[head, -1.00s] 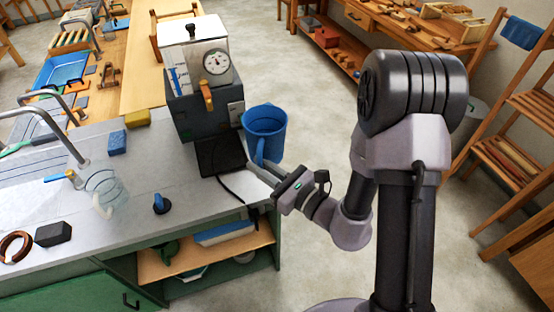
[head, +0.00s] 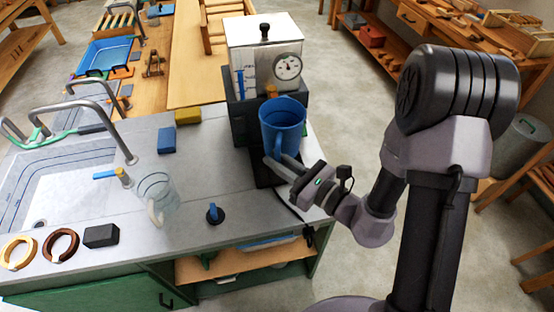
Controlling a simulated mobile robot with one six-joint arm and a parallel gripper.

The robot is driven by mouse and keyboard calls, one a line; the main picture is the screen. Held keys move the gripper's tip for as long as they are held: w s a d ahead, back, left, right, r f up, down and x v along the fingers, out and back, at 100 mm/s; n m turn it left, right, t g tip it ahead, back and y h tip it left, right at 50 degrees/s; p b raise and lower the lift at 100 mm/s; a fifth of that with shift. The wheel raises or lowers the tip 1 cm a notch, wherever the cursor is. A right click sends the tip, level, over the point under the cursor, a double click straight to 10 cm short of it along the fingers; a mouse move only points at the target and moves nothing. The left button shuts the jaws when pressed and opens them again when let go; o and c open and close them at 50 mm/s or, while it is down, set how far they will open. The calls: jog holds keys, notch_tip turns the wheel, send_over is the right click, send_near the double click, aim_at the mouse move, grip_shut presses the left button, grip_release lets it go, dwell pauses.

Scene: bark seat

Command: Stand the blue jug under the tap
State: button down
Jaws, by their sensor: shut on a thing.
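The blue jug (head: 283,128) is upright in front of the boiler (head: 266,48), a pale box with a round gauge on a dark base. The boiler's tap shows only as an orange-brown handle (head: 271,91) just behind the jug's rim; its spout is hidden by the jug. My gripper (head: 279,164) is shut on the blue jug at its handle side, low on the near side. The jug overlaps the dark tray (head: 264,178) at the boiler's foot. I cannot tell whether its base touches the tray.
A clear pitcher (head: 156,198) stands by the sink (head: 60,180) and its curved faucets. A blue knob (head: 214,213), a blue sponge (head: 167,140), a yellow block (head: 188,116) and a dark block (head: 100,236) lie on the counter. The counter between them is clear.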

notch_tip(320, 180, down, 12)
jog(key=b, duration=0.9)
jog(key=w+p, duration=0.1)
jog(key=w, duration=0.1)
jog(key=w+a+p, duration=0.1)
jog(key=w, duration=0.1)
jog(key=w+p, duration=0.1)
jog(key=w, duration=0.2)
jog(key=shift+a+r, duration=0.3)
jog(key=shift+a, duration=0.1)
jog(key=shift+f+b, duration=0.55)
jog(key=shift+f, duration=0.5)
jog(key=shift+f+b, duration=0.45)
jog(key=shift+b, duration=0.2)
jog(key=c, duration=1.9)
grip_release()
jog(key=o, duration=0.5)
jog(key=shift+o, duration=0.2)
